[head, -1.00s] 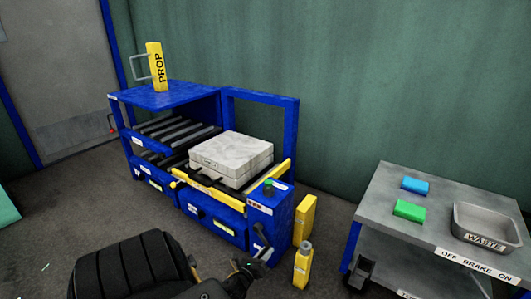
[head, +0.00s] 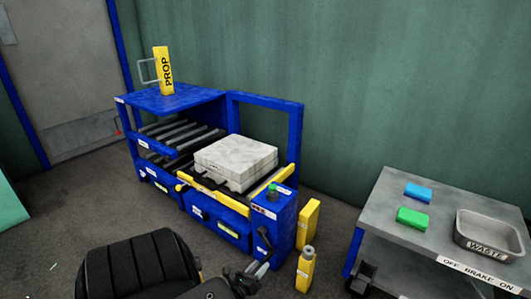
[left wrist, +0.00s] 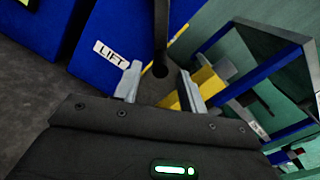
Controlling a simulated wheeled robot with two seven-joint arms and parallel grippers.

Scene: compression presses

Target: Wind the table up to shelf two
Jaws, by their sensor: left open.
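The blue press lift has a table with a yellow front bar (head: 215,197) and a pale grey block (head: 236,160) on it. Blue shelves with dark rollers (head: 180,142) stand to its left at more than one level. A dark crank handle (head: 264,238) is on the front of the blue post at the right. In the left wrist view the dark handle (left wrist: 160,35) comes down between the fingers, near a LIFT label (left wrist: 111,53). My left gripper (head: 262,268) is open, just below the crank; it also shows in the wrist view (left wrist: 158,74). Contact cannot be told.
A yellow PROP block (head: 164,70) stands on the blue rack top. A yellow bottle (head: 305,270) and a yellow panel (head: 308,224) stand right of the post. A grey cart (head: 385,215) at right carries blue and green blocks and a WASTE tray (head: 460,240).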

